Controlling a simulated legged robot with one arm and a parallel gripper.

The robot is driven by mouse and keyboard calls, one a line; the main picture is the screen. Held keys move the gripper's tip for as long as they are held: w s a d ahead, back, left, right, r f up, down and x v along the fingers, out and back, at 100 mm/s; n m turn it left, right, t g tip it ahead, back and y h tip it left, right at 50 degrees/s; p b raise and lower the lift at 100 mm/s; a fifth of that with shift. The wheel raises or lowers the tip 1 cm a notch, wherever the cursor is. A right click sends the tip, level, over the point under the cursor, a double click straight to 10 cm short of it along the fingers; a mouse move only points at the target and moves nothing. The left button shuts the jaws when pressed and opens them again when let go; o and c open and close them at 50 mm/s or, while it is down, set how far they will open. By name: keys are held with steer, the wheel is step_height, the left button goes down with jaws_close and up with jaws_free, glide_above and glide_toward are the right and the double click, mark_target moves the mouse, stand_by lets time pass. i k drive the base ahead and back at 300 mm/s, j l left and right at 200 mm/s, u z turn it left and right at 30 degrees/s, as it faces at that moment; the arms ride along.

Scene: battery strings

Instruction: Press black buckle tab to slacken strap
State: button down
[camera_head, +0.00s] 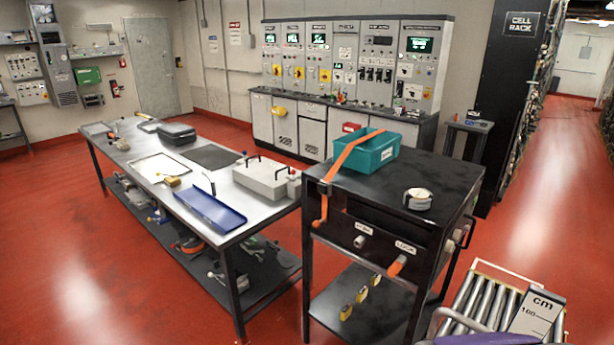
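An orange strap (346,155) runs over the left part of a teal bin (376,154) on top of the black cart (450,182). The strap continues down past the cart's left front corner, where an orange piece (321,205) hangs at its side. I cannot make out a black buckle tab on the strap at this size. My gripper is not in view.
An orange handle (397,266) sticks out from the cart front, and a round grey-white item (418,198) sits on its top. A long workbench (200,238) with tools stands to the left. A roller conveyor (485,305) is at lower right. Red floor is open at far left.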

mark_target(321, 189)
steer(key=i+j+z, duration=0.2)
steer(key=i+j, duration=0.65)
steer(key=j, duration=0.1)
